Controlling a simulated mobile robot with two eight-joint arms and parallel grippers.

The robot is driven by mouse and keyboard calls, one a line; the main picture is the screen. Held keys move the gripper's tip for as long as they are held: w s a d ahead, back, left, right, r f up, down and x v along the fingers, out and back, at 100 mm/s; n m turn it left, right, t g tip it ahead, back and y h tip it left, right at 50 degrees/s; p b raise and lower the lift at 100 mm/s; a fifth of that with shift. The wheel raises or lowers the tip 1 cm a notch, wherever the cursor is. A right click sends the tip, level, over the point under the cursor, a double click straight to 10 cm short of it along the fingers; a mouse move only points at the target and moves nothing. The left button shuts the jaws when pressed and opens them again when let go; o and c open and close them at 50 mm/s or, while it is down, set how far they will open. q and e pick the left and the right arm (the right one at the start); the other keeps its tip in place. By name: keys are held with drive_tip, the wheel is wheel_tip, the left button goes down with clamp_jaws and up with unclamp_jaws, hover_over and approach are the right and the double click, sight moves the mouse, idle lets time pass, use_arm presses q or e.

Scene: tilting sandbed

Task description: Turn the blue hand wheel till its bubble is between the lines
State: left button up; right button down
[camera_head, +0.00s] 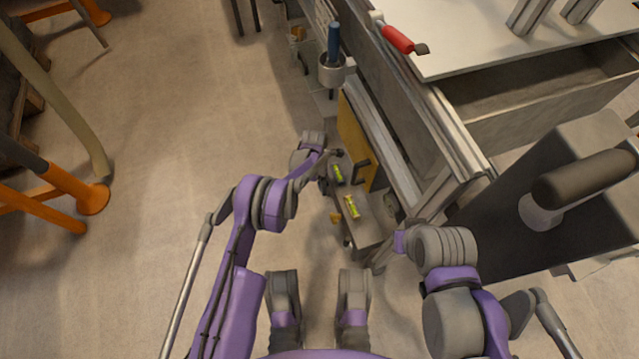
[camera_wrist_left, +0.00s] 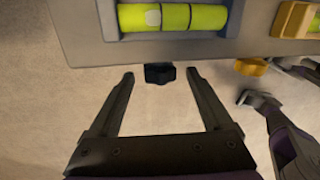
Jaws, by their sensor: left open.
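My left gripper (camera_head: 335,153) is at the far end of the small sandbed unit; in the left wrist view (camera_wrist_left: 161,76) it is open. A dark, blue-black knob, which looks like the blue hand wheel (camera_wrist_left: 159,73), shows between its fingertips, apart from both. Above it is a yellow-green vial (camera_wrist_left: 210,18) in a blue-grey frame, also in the head view (camera_head: 338,174). Its pale bubble (camera_wrist_left: 152,17) sits left of the lines, beside the left one. My right arm comes down at the right of the head view; its jaws are not clear there.
A yellow wheel (camera_wrist_left: 250,67) and a second vial (camera_wrist_left: 314,22) in a yellow frame are to the right in the wrist view. The bench with an open drawer (camera_head: 540,100) stands close on the right in the head view.

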use_arm(q)
drive_tip(key=shift+f, duration=0.35)
clamp_jaws()
drive_tip(key=shift+s, duration=0.1)
drive_tip(key=shift+t, duration=0.3)
drive_tip(key=shift+s+d+r+t+y+p, duration=0.1)
drive_tip(key=shift+s+t+y+p, duration=0.1)
drive_tip(key=shift+t+p, duration=0.35)
drive_tip(key=shift+s+d+t+y+p, duration=0.1)
drive_tip(key=shift+t+y+p, duration=0.15)
drive_tip(key=shift+t, duration=0.4)
drive_tip(key=shift+s+t+y, duration=0.15)
drive_tip(key=shift+t+y, duration=0.4)
drive_tip(key=shift+t, duration=1.15)
